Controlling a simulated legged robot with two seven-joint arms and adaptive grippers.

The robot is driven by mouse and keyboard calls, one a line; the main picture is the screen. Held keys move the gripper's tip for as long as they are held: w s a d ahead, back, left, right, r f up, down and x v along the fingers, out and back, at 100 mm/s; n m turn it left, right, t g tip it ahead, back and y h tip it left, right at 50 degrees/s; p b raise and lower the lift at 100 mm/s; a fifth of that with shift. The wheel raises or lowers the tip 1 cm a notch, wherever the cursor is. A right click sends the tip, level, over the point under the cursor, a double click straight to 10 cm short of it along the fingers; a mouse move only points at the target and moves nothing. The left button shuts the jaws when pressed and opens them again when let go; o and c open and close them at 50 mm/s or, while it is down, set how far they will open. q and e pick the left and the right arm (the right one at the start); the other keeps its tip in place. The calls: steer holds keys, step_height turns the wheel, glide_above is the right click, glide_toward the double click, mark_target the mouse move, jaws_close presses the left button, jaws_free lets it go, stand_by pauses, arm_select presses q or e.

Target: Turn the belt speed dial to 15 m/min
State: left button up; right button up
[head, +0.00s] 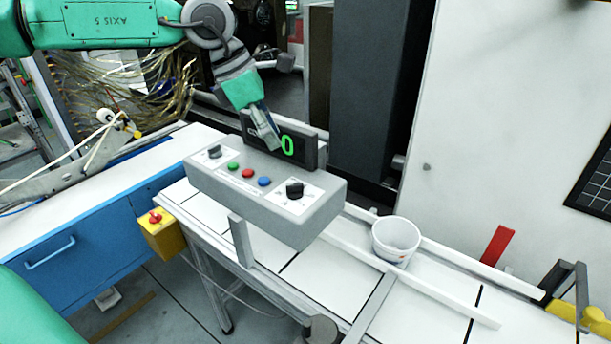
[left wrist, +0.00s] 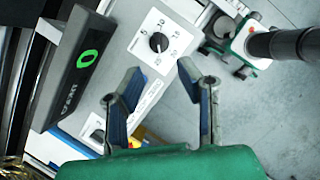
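The grey control box (head: 250,185) stands above the conveyor. A black dial (head: 295,190) on a white scale plate is at its right end; the left wrist view shows this dial (left wrist: 158,42) with numbers around it, too small to read surely. A second black knob (head: 214,152) is at the left end, with green, red and blue buttons between. The display (head: 298,146) behind reads a green 0. My left gripper (head: 268,140) is above the back of the box, in front of the display. Its fingers (left wrist: 155,85) are apart and empty, away from the dial. My right gripper is not in view.
A white cup (head: 396,240) stands on the conveyor, right of the box. A yellow box with a red button (head: 160,232) is at the front left of the conveyor. A blue cabinet (head: 70,240) is at left. Space above the box's right half is free.

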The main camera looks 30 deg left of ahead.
arm_select(q)
glide_toward(293, 184)
steer(key=f, duration=0.2)
steer(key=w+f, duration=0.1)
steer(key=f, duration=0.2)
steer(key=shift+w, duration=0.2)
steer(key=d+f, duration=0.1)
steer(key=w+d+f, duration=0.1)
steer(key=d+f, duration=0.1)
steer(key=shift+f, duration=0.25)
steer(key=shift+w+d+f, duration=0.1)
steer(key=shift+d, duration=0.2)
steer(key=shift+a, duration=0.25)
steer(key=shift+a+f, duration=0.15)
steer(key=shift+a, duration=0.15)
steer(key=c, duration=0.5)
steer(key=shift+a, duration=0.25)
jaws_close()
steer(key=shift+d, duration=0.1)
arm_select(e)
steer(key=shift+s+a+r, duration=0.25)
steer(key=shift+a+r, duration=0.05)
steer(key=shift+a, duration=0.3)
